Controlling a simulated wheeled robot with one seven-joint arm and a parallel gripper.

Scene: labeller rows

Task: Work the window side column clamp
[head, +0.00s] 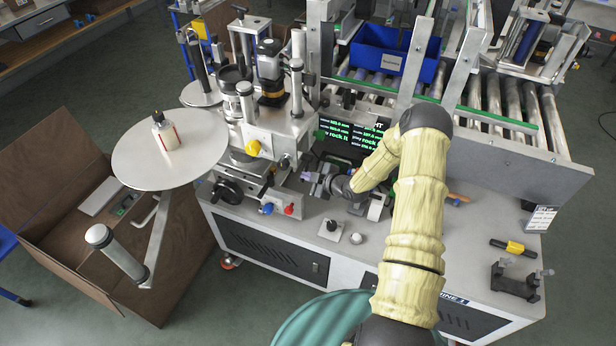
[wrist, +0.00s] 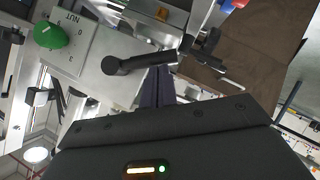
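In the wrist view a black clamp lever (wrist: 148,62) with a round end crosses just beyond my fingertips, beside a pale metal plate. My gripper (wrist: 157,72) has its two dark fingers close together, with no clear gap between them. Its tips are at the lever's lower edge; whether they touch it I cannot tell. In the head view my gripper (head: 308,177) is at the right side of the labeller's column unit (head: 268,140), low over the bench. The clamp lever cannot be made out there, near my wrist and arm.
A green knob (wrist: 50,36) sits on a marked plate in the wrist view. In the head view a screen (head: 352,140) and a roller conveyor (head: 490,100) stand behind my arm. A black handwheel (head: 228,190) and a red knob (head: 289,210) are left of my gripper.

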